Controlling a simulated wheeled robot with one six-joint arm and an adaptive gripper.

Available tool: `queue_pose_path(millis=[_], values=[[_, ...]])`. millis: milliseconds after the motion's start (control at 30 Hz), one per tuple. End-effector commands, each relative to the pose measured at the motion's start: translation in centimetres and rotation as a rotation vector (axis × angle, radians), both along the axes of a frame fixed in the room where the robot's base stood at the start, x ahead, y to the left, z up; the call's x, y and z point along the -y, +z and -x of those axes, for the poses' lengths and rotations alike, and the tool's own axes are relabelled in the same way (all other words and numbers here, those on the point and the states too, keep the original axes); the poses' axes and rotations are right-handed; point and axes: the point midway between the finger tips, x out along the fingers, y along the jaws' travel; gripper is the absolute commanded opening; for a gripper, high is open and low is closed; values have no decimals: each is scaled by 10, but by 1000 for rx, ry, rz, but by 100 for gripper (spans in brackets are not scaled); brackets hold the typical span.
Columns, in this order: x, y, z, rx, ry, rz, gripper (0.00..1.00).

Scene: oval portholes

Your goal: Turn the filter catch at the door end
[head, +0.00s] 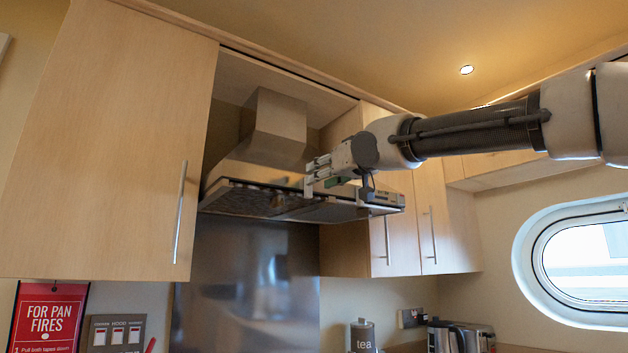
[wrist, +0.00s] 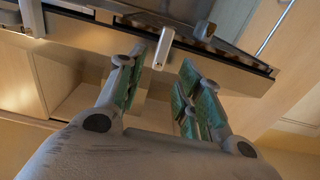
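The cooker hood (head: 276,130) hangs between wall cupboards, with its filter underside (head: 245,201) facing down. My gripper (head: 315,176) is at the hood's front edge in the head view, partly covering it. In the wrist view my gripper (wrist: 163,62) is open, with green pads facing each other. A small pale bar-shaped catch (wrist: 164,48) shows in the gap between the fingertips, near the hood's edge (wrist: 225,72). I see no finger clearly touching it. A greyer rounded piece (wrist: 203,30) sits to its right. I cannot tell the catches apart in the head view.
A large cupboard door (head: 110,140) with a long handle stands left of the hood. More cupboards (head: 433,215) stand to the right. A metal splashback (head: 245,285) is below. Space under the hood is clear.

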Motion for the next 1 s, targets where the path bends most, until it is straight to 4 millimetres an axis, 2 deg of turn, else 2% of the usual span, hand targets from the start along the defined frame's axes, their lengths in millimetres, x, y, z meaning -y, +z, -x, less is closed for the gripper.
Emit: queue_pose_path(millis=[100, 300, 600, 800, 1000], values=[[-12, -1, -18, -1, -1, 2, 36], [-23, -1, -34, -2, 0, 3, 36], [-24, -1, -37, -1, 0, 2, 36], [-24, -1, -36, -1, 0, 3, 0], [-24, -1, -36, 0, 0, 5, 0]])
